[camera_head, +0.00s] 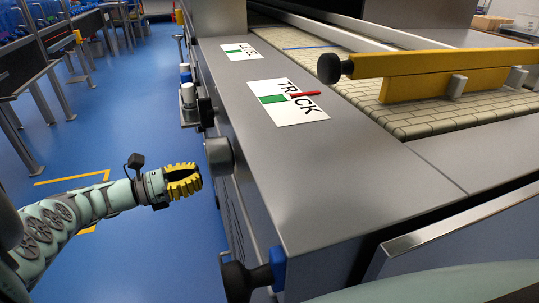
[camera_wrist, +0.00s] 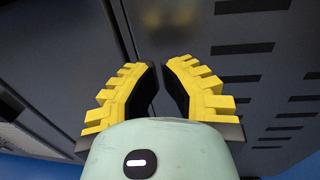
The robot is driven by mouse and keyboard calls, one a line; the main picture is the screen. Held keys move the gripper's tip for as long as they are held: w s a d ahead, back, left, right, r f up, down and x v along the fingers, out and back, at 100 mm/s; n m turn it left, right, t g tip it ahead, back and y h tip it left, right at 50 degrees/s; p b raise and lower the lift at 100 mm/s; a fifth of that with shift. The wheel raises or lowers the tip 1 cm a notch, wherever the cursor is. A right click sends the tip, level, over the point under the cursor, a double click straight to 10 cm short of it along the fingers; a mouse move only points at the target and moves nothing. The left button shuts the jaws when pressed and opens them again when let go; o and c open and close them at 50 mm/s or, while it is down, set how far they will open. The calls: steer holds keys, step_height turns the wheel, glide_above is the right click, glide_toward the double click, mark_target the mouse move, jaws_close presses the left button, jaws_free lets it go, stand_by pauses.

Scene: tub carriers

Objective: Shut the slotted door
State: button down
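The slotted door (camera_wrist: 228,30) is a dark grey panel with rows of black slots, filling the upper middle and right of the wrist view. A vertical seam runs along its left side. I cannot tell whether it is ajar. In the head view its face is seen too edge-on to make out clearly. My gripper (camera_wrist: 158,68) has yellow ribbed fingers with dark inner pads. The fingertips are a little apart with nothing between them, in front of the panels by the seam. In the head view my gripper (camera_head: 202,178) hangs over the aisle, left of the machine's side, apart from it.
A yellow bar (camera_head: 430,68) crosses a belt. Blue floor (camera_head: 130,110) is clear on the left.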

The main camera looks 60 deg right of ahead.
steer(key=w+b+v, duration=0.1)
steer(key=b+v, duration=0.1)
steer(key=v, duration=0.7)
steer(key=shift+b, duration=0.35)
steer(key=shift+w+d, duration=0.1)
steer(key=shift+w, duration=0.05)
